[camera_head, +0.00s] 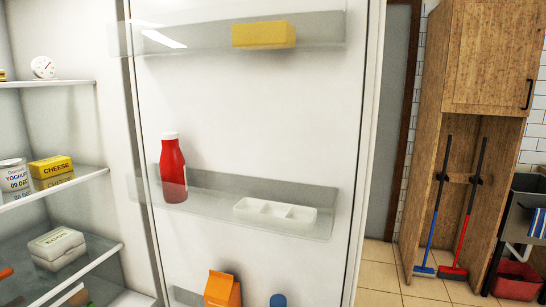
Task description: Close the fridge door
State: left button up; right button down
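The fridge door (250,115) stands open and fills the middle of the head view, its inner side facing me. Its shelves hold a yellow block (264,34), a red bottle (172,168), a white egg tray (275,213), an orange carton (222,289) and a blue-topped item (278,300). The open fridge interior (50,125) is at the left, with shelves holding a yoghurt tub (14,174), a cheese box (50,167), an egg box (57,246) and a dial thermometer (43,67). Neither gripper shows.
A wooden cabinet (495,60) stands at the right, with a blue broom (437,200) and a red broom (468,220) in its open lower part. A dark rack with a red bin (517,281) is at the far right. Tiled floor (385,275) shows between door and cabinet.

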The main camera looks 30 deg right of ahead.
aim_at(297, 125)
jog(key=i+l+u, duration=0.1)
jog(key=l+u, duration=0.25)
jog(key=l, duration=0.45)
jog(key=l+u, duration=0.4)
jog(key=l, duration=0.35)
jog(key=k+l+u, duration=0.15)
jog(key=l+u, duration=0.2)
jog(key=l, duration=0.45)
jog(key=i+l+u, duration=0.15)
jog(key=l+u, duration=0.35)
jog(key=l, duration=0.35)
jog(key=l+u, duration=0.45)
jog(key=l, duration=0.45)
jog(key=i, duration=0.05)
